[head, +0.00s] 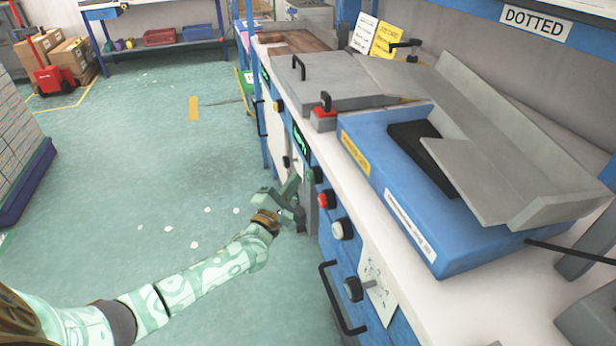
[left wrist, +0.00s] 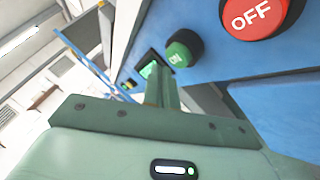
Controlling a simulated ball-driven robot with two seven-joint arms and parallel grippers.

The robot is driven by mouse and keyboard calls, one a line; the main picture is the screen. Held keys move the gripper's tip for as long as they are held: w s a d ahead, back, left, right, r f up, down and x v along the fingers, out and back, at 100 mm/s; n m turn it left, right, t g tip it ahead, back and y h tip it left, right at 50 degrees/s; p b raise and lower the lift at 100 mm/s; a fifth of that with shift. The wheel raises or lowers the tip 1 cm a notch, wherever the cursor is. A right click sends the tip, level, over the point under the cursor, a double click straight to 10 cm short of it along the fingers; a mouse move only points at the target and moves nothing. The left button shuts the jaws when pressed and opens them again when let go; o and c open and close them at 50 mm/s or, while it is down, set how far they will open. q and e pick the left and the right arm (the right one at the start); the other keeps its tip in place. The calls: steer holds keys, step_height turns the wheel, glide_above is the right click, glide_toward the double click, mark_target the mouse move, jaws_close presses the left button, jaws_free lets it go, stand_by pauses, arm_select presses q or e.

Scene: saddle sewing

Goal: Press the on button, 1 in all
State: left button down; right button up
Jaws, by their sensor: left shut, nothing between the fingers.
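The green on button (left wrist: 185,48) is a round knob marked ON on the blue panel in the left wrist view. In the head view it is a small dark green knob (head: 315,175) on the machine's front, just above the red off button (head: 326,200). The red button, marked OFF (left wrist: 258,14), is at the upper right of the left wrist view. My left gripper (head: 292,198) is shut and empty beside the panel. Its fingers (left wrist: 162,85) appear just below the green button; I cannot tell whether they touch it. My right gripper is not in view.
A lit green display (head: 300,140) sits above the buttons. White (head: 342,229) and black (head: 353,289) knobs and a black handle (head: 338,298) stick out below. The worktop bears a blue machine (head: 400,205). Open green floor (head: 150,150) lies to the left.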

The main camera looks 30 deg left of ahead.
arm_select(q)
steer(key=shift+w+d, duration=0.1)
steer(key=shift+w+d, duration=0.2)
